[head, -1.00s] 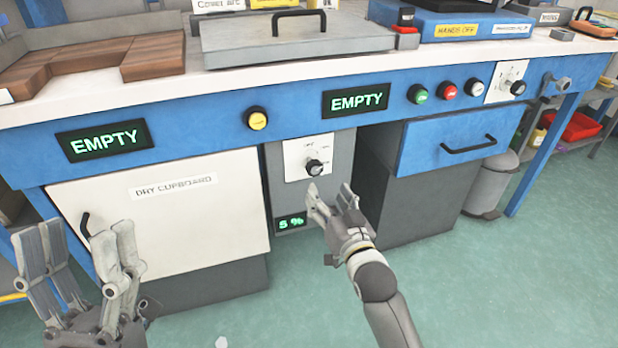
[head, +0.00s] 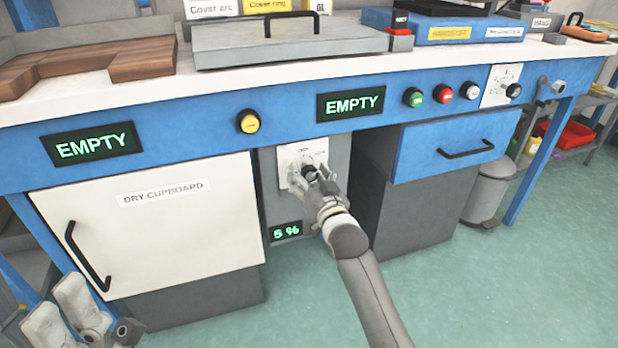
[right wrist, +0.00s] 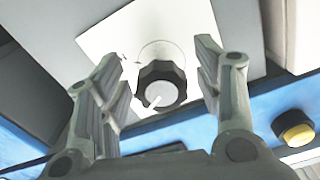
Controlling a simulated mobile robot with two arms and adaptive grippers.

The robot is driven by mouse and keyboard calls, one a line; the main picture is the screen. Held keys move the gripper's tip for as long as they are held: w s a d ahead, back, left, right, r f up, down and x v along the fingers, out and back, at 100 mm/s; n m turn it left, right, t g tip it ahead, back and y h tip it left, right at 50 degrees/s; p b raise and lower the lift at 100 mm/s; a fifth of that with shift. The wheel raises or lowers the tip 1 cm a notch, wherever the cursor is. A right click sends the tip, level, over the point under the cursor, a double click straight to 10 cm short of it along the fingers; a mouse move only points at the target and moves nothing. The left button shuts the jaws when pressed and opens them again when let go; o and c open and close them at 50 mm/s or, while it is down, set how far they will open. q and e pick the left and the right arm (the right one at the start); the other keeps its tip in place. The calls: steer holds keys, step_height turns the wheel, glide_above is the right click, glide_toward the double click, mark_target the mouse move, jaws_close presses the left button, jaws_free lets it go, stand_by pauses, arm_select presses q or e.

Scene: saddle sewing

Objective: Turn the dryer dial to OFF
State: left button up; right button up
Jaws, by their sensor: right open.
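The dryer dial (head: 309,172) is a black knob on a white plate (head: 289,160), set in a grey panel between the dry cupboard and the drawer unit. In the right wrist view the dial (right wrist: 161,86) has a grey cap with a light pointer mark; the lettering around it is too small to read there. My right gripper (head: 316,182) is in front of the dial, partly covering it. In the wrist view its open fingers (right wrist: 163,75) stand on either side of the knob, with gaps visible.
A green "5 %" display (head: 286,232) is below the dial. The white dry cupboard door (head: 150,235) with a black handle is at left. A yellow button (head: 248,122) sits above on the blue rail. A blue drawer (head: 450,145) is at right.

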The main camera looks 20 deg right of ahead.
steer(key=shift+c, duration=0.3)
steer(key=c, duration=1)
steer(key=shift+o, duration=0.2)
